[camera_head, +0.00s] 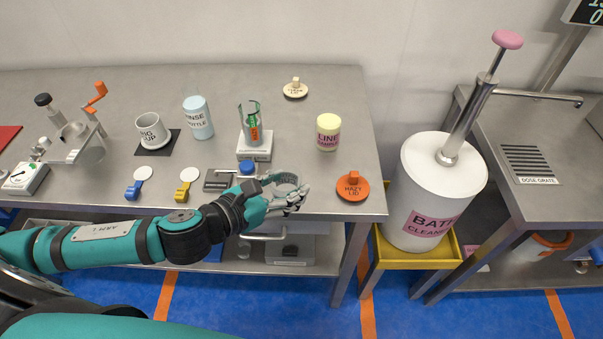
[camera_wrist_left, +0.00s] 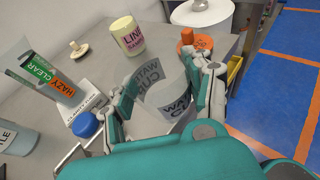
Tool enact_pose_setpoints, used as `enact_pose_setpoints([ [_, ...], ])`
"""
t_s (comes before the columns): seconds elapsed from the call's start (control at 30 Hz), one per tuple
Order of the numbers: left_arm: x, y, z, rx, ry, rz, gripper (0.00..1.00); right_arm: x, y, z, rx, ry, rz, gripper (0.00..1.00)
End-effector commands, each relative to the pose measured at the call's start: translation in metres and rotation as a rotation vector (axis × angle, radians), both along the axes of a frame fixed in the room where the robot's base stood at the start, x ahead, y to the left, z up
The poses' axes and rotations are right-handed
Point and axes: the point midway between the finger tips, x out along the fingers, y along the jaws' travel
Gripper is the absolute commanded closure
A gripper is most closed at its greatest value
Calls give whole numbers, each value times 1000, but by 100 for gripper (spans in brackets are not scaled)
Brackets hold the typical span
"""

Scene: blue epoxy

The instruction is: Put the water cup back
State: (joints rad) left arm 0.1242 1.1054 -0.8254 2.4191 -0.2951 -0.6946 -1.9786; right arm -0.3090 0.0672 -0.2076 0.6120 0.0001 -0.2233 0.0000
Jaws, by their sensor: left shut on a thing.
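The water cup (camera_wrist_left: 157,92) is a grey, see-through cup lettered "WATER CUP". My left gripper (camera_wrist_left: 163,95) is shut on it, with one finger on each side of the cup in the left wrist view. My right gripper is not in view.
A clear Hazy/Clear vessel (camera_head: 250,124) stands on a white block (camera_head: 254,147). A blue-capped item (camera_head: 247,168) is just left of the gripper. The line sample jar (camera_head: 328,132) stands behind. A big cup (camera_head: 151,131) is on a black mat (camera_head: 157,150). Bench between jar and vessel is clear.

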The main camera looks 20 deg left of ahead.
Motion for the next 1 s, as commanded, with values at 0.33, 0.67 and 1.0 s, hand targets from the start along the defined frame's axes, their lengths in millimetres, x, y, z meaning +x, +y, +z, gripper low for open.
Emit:
enact_pose_setpoints([
  [0.33, 75, -6, -2, -1, -3, 0, 84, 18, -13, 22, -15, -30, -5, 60],
  [0.67, 82, -7, -29, -3, 4, 0, 84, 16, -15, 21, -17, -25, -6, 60],
  [1.0, 82, -6, -40, 0, -2, -1, 84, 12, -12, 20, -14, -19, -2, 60],
])
